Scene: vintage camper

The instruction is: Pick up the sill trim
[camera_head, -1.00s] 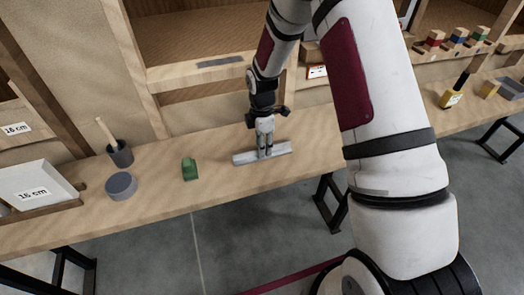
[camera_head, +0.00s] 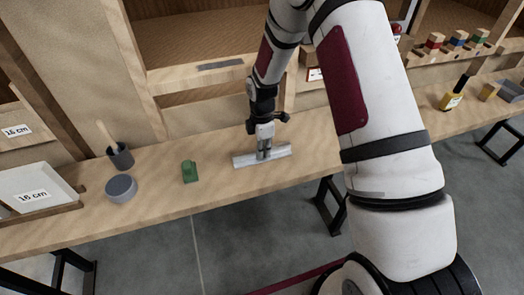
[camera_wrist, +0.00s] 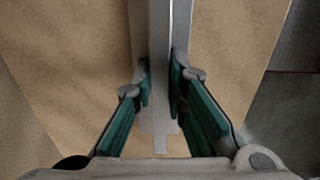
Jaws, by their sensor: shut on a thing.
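The sill trim is a long, narrow grey strip (camera_head: 279,152) over the wooden bench in the head view. In the wrist view the trim (camera_wrist: 158,30) runs from the top edge down between my fingers. My gripper (camera_head: 264,157) points down at the trim's middle, with its fingers on either side of it. In the wrist view my gripper (camera_wrist: 160,85) is shut on the trim, its green pads against both sides. I cannot tell for certain whether the trim touches the bench or is just above it.
On the bench (camera_head: 220,195), a green block (camera_head: 190,172), a grey round tin (camera_head: 121,188) and a dark cup with a wooden handle (camera_head: 121,156) stand to the left. A yellow bottle (camera_head: 453,98) stands far right. A wooden frame with openings rises behind.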

